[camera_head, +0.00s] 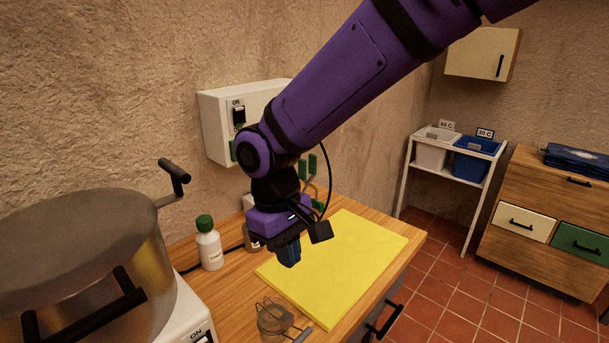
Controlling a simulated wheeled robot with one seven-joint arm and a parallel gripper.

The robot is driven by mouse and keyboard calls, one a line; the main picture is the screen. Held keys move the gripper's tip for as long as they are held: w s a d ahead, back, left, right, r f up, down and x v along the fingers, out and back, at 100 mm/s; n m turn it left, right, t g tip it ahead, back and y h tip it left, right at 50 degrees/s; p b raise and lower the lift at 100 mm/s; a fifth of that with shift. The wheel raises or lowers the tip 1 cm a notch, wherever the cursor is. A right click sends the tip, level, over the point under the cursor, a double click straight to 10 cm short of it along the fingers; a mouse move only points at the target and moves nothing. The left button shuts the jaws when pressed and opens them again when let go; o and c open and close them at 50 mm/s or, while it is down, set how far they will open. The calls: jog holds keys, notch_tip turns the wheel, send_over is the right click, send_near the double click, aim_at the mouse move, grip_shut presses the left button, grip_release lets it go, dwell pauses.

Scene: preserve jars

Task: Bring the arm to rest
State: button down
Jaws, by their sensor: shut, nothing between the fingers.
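My purple arm reaches in from the upper right and bends down over the wooden worktop (228,285). My gripper (289,262) points down above the left part of a yellow mat (345,268). Its fingers are shut with nothing between them. A gap to the mat seems to remain, but I cannot tell how large it is.
A large metal pot (95,260) with black handles stands at the left. A white switch box (220,125) is on the wall. Red tiled floor lies right.

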jog(key=d+r+m+t+y, duration=0.1)
jog(key=d+r+m, duration=0.1)
jog(key=d+r, duration=0.55)
jog(key=d+r+m+t, duration=0.2)
jog(key=d+r+m, duration=0.15)
jog(key=d, duration=0.75)
jog(key=s+d+r+m+t, duration=0.1)
jog(key=s+d+r+m, duration=0.1)
jog(key=s+d, duration=0.3)
jog(key=s+d+r+m+t, duration=0.2)
jog(key=s+d, duration=0.3)
jog(key=d, duration=0.6)
jog(key=shift+s+r+t+y, duration=0.3)
